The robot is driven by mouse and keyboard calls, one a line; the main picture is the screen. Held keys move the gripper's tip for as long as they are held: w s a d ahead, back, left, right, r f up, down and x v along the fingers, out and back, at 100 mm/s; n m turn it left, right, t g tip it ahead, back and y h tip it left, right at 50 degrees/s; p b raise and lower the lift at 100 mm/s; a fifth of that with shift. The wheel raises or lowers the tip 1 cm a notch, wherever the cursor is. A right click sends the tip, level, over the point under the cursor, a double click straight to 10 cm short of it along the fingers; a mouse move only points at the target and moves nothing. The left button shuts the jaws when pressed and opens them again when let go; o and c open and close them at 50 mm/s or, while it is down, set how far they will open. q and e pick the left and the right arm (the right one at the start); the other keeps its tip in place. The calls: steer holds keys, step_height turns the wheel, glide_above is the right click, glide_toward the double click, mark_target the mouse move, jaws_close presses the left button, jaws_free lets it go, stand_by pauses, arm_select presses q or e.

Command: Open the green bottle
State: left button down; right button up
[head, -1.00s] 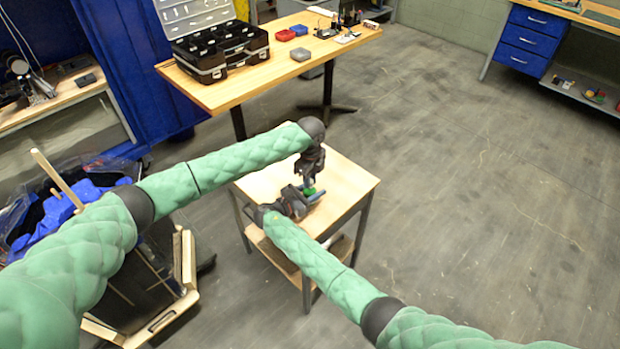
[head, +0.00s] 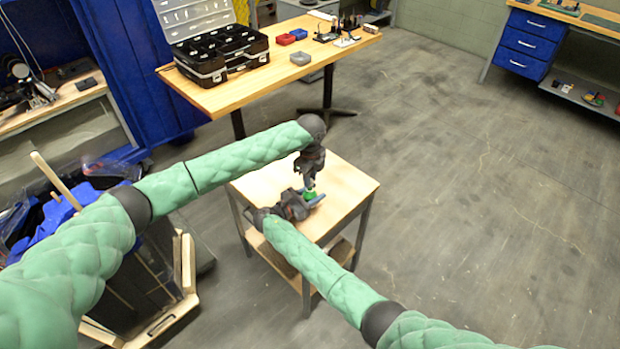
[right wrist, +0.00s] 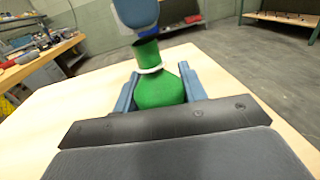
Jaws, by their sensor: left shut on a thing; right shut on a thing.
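The green bottle stands roughly upright on the small wooden table and shows in the right wrist view (right wrist: 160,91) between the blue fingers of my right gripper (right wrist: 157,88), which are shut on its body. A white ring (right wrist: 150,70) circles its neck, with a green top part (right wrist: 147,53) above. My left gripper (right wrist: 137,14) comes down from above and is shut at the bottle's top. What it grips is mostly hidden, probably the cap. In the head view, only a little green of the bottle (head: 311,195) shows between my left gripper (head: 309,186) and right gripper (head: 315,200).
The small table (head: 350,185) is otherwise bare on top. Behind it stands a workbench (head: 225,93) with an open black toolbox (head: 215,58) and small red, blue and grey boxes. A bin with blue items (head: 55,215) stands at left. The floor to the right is clear.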

arm_select(q)
steer(key=shift+r, duration=2)
arm_select(e)
steer(key=o, duration=1.5)
steer(key=shift+c, duration=0.2)
